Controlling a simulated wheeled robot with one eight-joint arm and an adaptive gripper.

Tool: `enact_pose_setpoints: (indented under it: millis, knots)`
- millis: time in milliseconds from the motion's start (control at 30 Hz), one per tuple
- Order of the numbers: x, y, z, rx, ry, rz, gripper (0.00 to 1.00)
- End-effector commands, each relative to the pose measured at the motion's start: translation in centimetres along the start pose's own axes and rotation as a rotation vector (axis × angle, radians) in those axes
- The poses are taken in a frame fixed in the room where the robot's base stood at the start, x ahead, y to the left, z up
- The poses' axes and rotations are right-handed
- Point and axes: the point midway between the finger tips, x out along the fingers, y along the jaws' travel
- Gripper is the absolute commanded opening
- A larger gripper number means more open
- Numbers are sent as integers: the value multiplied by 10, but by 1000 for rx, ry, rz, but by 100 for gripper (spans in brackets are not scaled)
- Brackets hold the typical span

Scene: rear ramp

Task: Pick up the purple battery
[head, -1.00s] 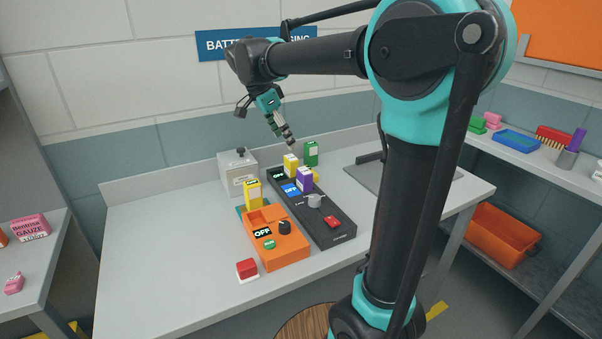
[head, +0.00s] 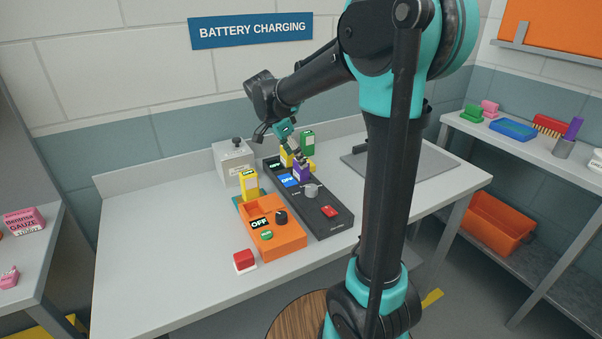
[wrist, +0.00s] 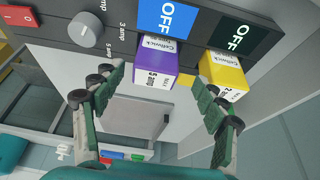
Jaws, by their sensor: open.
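The purple battery (head: 301,172) stands in the black charger (head: 330,211) on the bench. In the wrist view the purple battery (wrist: 154,62) has a white label and sits beside a yellow battery (wrist: 226,78). My gripper (head: 297,154) is open just above the purple battery in the head view. In the wrist view my gripper's fingers (wrist: 160,90) are spread, one to the left of the purple battery and the other over the near end of the yellow battery. I cannot tell whether a finger touches either battery.
A red button (head: 244,260) sits in front. The bench's left side is clear.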

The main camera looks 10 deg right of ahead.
Motion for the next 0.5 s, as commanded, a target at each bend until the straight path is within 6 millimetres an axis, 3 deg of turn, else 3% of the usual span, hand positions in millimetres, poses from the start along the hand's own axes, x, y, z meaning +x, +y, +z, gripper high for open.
enact_pose_setpoints:
  millis: [300,500]
  knots:
    - [42,5,-2,1,0,1,72]
    - [48,6,-2,0,0,0,72]
